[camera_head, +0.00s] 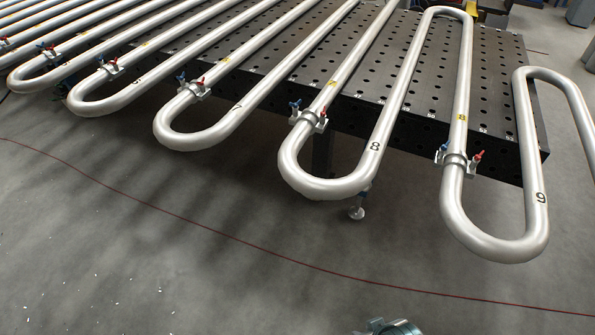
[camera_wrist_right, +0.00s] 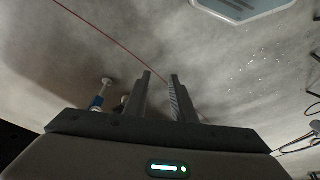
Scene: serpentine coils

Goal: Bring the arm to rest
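My right gripper (camera_wrist_right: 160,75) shows in the right wrist view. Its two fingers stand apart with bare grey floor visible between them, and nothing is held. The serpentine coil (camera_head: 325,187) lies over the dark perforated table in the head view, with its numbered U-bends overhanging the front edge. The right gripper's fingers touch nothing in the wrist view. My left gripper is in neither view. A grey-green rounded part (camera_head: 390,327) shows at the bottom edge of the head view, mostly cut off.
The perforated table (camera_head: 420,115) fills the upper part of the head view. Clamps with red and blue handles (camera_head: 308,117) sit on the pipes. A table foot (camera_head: 356,212) stands on the floor. A thin red line (camera_head: 200,228) crosses the open grey floor (camera_head: 150,260).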

